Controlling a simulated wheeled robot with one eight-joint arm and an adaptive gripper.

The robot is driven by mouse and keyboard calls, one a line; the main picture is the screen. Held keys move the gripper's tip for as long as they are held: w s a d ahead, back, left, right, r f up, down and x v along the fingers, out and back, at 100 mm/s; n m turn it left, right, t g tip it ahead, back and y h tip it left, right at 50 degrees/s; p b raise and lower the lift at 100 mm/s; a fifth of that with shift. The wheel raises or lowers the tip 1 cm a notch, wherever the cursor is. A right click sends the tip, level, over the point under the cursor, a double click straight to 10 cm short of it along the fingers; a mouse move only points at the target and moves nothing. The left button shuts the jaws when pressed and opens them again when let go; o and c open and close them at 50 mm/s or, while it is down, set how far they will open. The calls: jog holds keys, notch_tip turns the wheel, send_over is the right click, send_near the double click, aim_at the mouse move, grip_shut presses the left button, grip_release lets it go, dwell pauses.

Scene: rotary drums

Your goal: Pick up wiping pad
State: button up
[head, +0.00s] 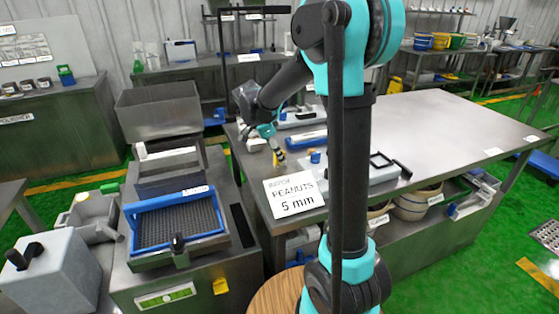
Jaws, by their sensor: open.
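I cannot tell for certain which thing is the wiping pad. A long blue-topped item (306,140) lies just right of my gripper. A small white block (256,145) lies just left of it. I cannot tell whether the fingers touch either one.
The steel table (430,130) is mostly bare on its right. A black-framed device (380,168) sits near the front. A blue-framed sieve (178,218) is on the machine at left. My arm hides the table's middle.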

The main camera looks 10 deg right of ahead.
jog(key=shift+x, duration=1.2)
grip_shut()
notch_tip(320, 180, up, 20)
